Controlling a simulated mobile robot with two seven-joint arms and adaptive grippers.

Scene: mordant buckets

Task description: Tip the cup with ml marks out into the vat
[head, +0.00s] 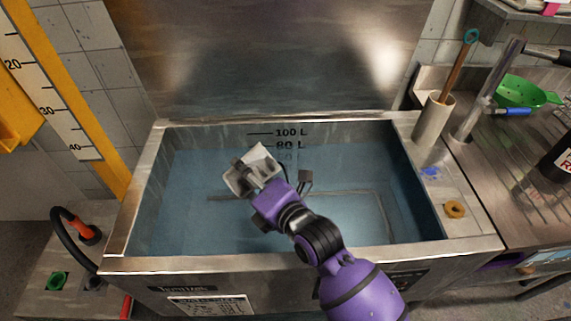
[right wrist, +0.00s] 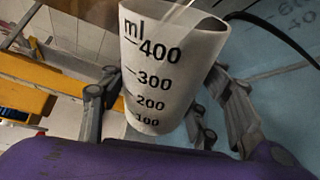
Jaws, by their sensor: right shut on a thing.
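The cup with ml marks (right wrist: 165,65) is white with black marks from 100 to 400. It fills the middle of the right wrist view, between the fingers of my right gripper (head: 250,172), which is shut on it. In the head view the cup (head: 262,153) is above the inside of the vat, left of its middle, and partly hidden by the gripper. It looks tilted. A pale streak shows at its mouth in the right wrist view, but I cannot tell if it is liquid. The vat (head: 190,264) is a steel tank with blue liquid. My left gripper is out of view.
A steel panel (head: 270,50) stands behind the vat. A holder (head: 433,122) with a wooden-handled tool and a tap (head: 485,90) are at right, with a green strainer (head: 520,92) beyond. A yellow-edged scale (head: 75,100) is at left.

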